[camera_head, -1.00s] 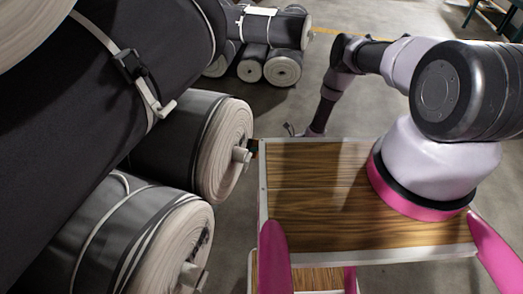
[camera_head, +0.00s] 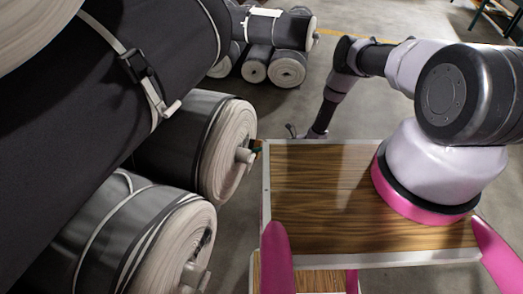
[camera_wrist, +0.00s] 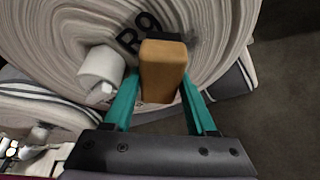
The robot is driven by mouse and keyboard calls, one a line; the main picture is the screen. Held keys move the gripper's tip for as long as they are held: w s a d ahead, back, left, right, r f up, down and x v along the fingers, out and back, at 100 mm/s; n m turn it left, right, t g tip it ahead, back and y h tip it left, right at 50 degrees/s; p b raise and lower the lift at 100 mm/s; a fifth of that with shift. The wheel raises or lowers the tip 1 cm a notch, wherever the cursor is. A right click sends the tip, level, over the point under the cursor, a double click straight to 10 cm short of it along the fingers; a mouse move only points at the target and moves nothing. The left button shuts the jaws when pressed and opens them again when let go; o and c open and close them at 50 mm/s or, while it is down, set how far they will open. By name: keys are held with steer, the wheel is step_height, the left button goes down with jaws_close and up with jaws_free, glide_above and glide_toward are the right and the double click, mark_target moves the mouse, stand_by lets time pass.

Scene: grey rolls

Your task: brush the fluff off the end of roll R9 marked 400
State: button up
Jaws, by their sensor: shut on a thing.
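The pale end of roll R9 (camera_wrist: 75,25) fills the top of the wrist view, with black "R9" lettering beside a tan block. A white core stub (camera_wrist: 101,68) sticks out to the left. My gripper (camera_wrist: 158,88) has teal fingers shut on the tan block, the brush (camera_wrist: 163,68), held in front of the roll end. No "400" is readable. In the head view my gripper is mostly hidden beside the middle roll (camera_head: 226,150).
A lower roll (camera_head: 170,250) and a large strapped dark roll (camera_head: 90,110) crowd the left. A wooden-topped surface (camera_head: 320,200) with a pale rim stands close right of the rolls. More rolls (camera_head: 287,68) lie behind. Grey floor shows between.

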steer(key=shift+w+a, duration=0.25)
steer(key=shift+a, duration=0.35)
